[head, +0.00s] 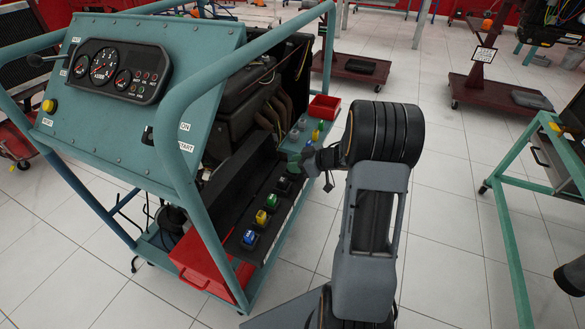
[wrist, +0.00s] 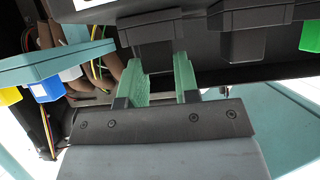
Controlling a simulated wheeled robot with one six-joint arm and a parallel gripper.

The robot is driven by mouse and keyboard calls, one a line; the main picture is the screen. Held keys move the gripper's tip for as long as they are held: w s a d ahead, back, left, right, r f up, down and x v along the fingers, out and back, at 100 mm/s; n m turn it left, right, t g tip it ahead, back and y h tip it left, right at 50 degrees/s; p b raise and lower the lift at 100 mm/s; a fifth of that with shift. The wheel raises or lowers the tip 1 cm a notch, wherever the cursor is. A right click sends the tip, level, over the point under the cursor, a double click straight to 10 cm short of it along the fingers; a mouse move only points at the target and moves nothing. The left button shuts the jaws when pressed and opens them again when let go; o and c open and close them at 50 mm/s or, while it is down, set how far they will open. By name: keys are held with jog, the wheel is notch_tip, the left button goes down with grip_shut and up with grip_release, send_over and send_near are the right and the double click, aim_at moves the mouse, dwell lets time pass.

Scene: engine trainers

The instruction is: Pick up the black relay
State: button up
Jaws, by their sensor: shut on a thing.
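My gripper (wrist: 160,72) has its two green fingers closed on either side of a dark block, the black relay (wrist: 155,50), under the rack edge in the wrist view. The relay still sits against the dark rack; I cannot see a gap. In the head view my gripper (head: 293,163) is at the far part of the rack row and hides what it holds. Another black block (head: 283,186) sits just nearer in the row; in the wrist view it appears to be the dark block (wrist: 240,45) to the right.
Green (head: 271,200), yellow (head: 261,217) and blue (head: 249,238) blocks sit nearer on the rack. A red tray (head: 324,107) stands beyond, and a red bin (head: 203,262) is below. The teal frame tube (head: 190,150) stands left of the arm.

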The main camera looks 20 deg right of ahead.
jog(key=shift+r+p, duration=0.45)
jog(key=shift+r, duration=0.05)
notch_tip(320, 180, up, 3)
jog(key=shift+f+p, duration=0.2)
jog(key=shift+p, duration=0.75)
jog(key=s+a+r+p, duration=0.6)
jog(key=s+a+r, duration=0.2)
jog(key=s, duration=0.3)
jog(key=shift+s+r, duration=0.2)
jog(key=shift+r, duration=0.5)
jog(key=shift+w, duration=0.1)
